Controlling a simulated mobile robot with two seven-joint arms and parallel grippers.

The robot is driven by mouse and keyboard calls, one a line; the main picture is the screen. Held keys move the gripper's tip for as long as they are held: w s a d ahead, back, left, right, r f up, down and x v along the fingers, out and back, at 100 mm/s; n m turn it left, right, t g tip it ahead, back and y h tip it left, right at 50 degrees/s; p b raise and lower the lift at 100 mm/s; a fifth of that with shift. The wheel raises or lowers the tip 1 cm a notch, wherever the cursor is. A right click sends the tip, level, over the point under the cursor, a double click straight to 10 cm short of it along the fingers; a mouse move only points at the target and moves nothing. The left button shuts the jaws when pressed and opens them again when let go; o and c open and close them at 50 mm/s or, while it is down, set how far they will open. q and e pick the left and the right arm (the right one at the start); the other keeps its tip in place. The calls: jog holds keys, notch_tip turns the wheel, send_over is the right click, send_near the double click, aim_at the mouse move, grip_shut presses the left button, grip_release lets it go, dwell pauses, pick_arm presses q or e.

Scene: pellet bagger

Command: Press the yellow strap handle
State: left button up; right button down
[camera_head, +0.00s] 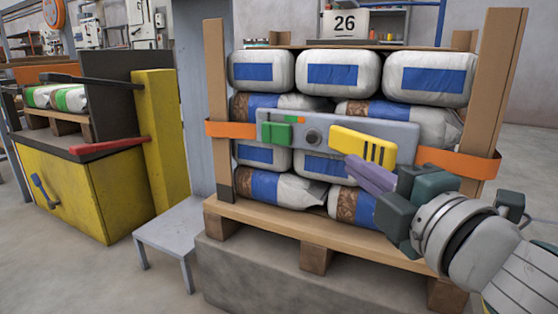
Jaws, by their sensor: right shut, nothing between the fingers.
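The yellow strap handle (362,147) sits on the right part of a long grey strap tool (400,133), in front of a stack of bags. The tool also has a green block (276,133) and a dark round knob (312,137). My right gripper (352,163) comes in from the lower right with its purple fingers shut and empty. The fingertips are at the lower edge of the yellow handle. I cannot tell whether they touch it. My left gripper is not in view.
An orange strap (455,163) runs around the wooden posts (493,95). White bags with blue labels (431,78) are stacked on a wooden pallet (290,225). A grey stool (170,235) and a yellow cabinet (75,190) stand at the left. Open floor shows between them.

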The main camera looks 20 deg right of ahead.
aim_at(377, 161)
jog(key=d, duration=0.1)
jog(key=w+d+b, duration=0.1)
jog(key=d, duration=0.2)
jog(key=shift+w+d, duration=0.1)
jog(key=shift+w, duration=0.2)
